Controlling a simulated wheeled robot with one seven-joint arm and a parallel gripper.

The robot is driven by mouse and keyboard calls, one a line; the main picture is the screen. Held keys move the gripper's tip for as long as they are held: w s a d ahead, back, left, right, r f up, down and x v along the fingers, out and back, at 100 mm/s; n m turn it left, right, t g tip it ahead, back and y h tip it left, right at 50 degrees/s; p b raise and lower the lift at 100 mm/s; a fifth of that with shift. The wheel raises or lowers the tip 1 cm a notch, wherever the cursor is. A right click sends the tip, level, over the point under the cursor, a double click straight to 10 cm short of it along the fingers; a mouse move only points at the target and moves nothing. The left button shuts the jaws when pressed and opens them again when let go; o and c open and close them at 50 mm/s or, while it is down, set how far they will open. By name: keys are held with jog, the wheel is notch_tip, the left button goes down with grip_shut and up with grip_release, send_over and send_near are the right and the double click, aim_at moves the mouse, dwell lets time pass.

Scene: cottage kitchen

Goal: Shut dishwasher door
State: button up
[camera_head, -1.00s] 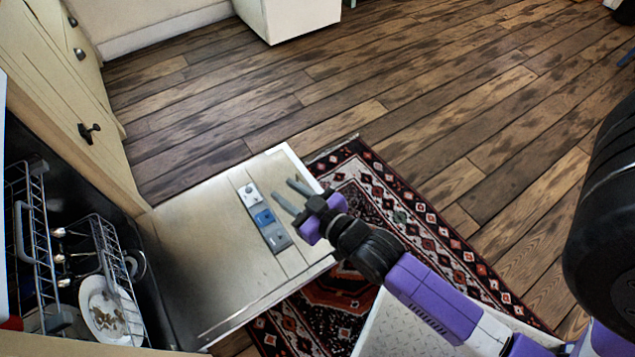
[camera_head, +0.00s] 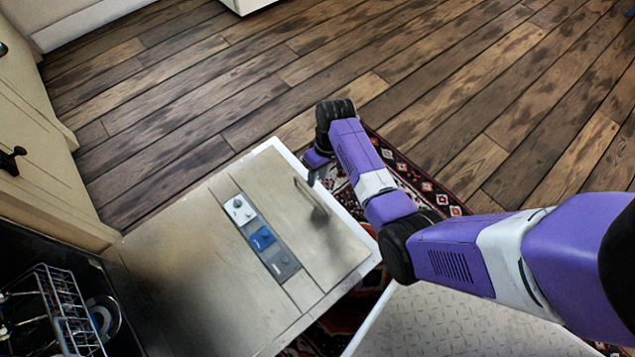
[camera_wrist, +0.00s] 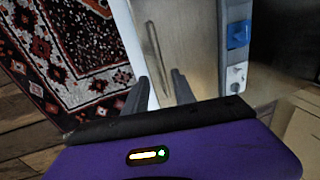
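In the wrist view, the door (camera_wrist: 190,40) fills the upper middle. My gripper (camera_wrist: 159,78) is open and empty, with its two dark fingers apart at the door's pale outer edge. In the head view, the purple hand (camera_head: 318,158) is at the door's far outer edge, and its fingers are partly hidden. I cannot tell whether they touch the door.
A wire dish rack (camera_head: 62,305) sits inside the dishwasher at the lower left. Cream cabinets (camera_head: 35,150) stand beside it. A patterned rug (camera_head: 425,182) lies under and beyond the door's edge. The wooden floor (camera_head: 240,80) behind is clear.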

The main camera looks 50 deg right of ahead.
aim_at(313, 196)
jog(key=b+x, duration=0.2)
jog(key=x, duration=0.2)
jog(key=b+x, duration=0.2)
jog(key=x, duration=0.1)
jog(key=shift+s+a+f, duration=0.15)
jog(key=shift+s+f, duration=0.05)
jog(key=shift+f, duration=0.2)
jog(key=shift+c, duration=0.2)
grip_shut()
dwell(1.0)
